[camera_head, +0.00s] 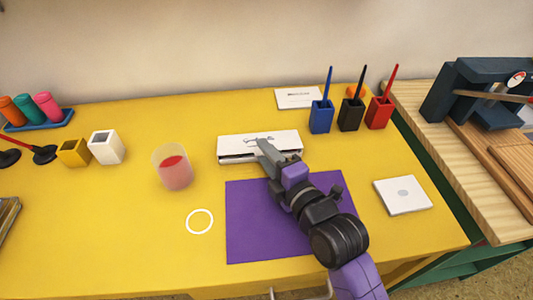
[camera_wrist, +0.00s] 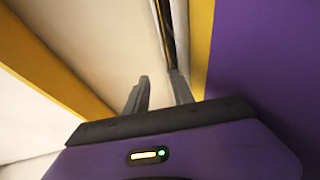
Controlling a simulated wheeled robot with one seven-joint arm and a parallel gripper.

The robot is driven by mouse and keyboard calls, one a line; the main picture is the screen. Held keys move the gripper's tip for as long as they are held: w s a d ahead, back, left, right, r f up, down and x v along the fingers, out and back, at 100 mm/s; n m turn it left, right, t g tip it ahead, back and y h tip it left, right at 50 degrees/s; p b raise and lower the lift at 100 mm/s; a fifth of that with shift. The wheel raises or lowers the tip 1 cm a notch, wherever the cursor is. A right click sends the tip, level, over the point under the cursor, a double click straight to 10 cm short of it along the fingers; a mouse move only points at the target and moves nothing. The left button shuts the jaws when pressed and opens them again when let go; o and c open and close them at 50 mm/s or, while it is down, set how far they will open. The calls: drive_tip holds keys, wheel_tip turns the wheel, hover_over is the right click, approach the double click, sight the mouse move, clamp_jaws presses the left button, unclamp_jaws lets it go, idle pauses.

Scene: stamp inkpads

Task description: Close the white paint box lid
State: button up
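The white paint box (camera_head: 235,148) lies on the yellow table just behind the purple mat. Its white lid lies almost flat over it, with a dark gap along the front edge. In the wrist view the white lid (camera_wrist: 95,50) fills the left-centre, with the dark gap beside its right edge. My gripper (camera_head: 262,146) is over the front middle of the lid. In the wrist view my gripper (camera_wrist: 158,80) shows two fingertips a little apart with nothing between them. One fingertip is over the lid, the other near the gap. I cannot tell whether they touch it.
The purple mat (camera_head: 250,225) lies under my arm. A cup of red liquid (camera_head: 174,168) stands left of the box. Blue, black and red brush holders (camera_head: 350,114) stand behind right. A white square pad (camera_head: 402,195) lies at right. The table's front left is mostly clear.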

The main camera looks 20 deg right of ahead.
drive_tip(key=shift+s+d+r, duration=0.1)
drive_tip(key=shift+s+r, duration=0.05)
drive_tip(key=shift+s, duration=1.15)
drive_tip(key=shift+s+d+r, duration=0.1)
drive_tip(key=shift+s+r, duration=0.1)
drive_tip(key=shift+s, duration=1.05)
drive_tip(key=shift+s+d+r, duration=0.1)
drive_tip(key=shift+s+r, duration=0.05)
drive_tip(key=shift+s, duration=1.15)
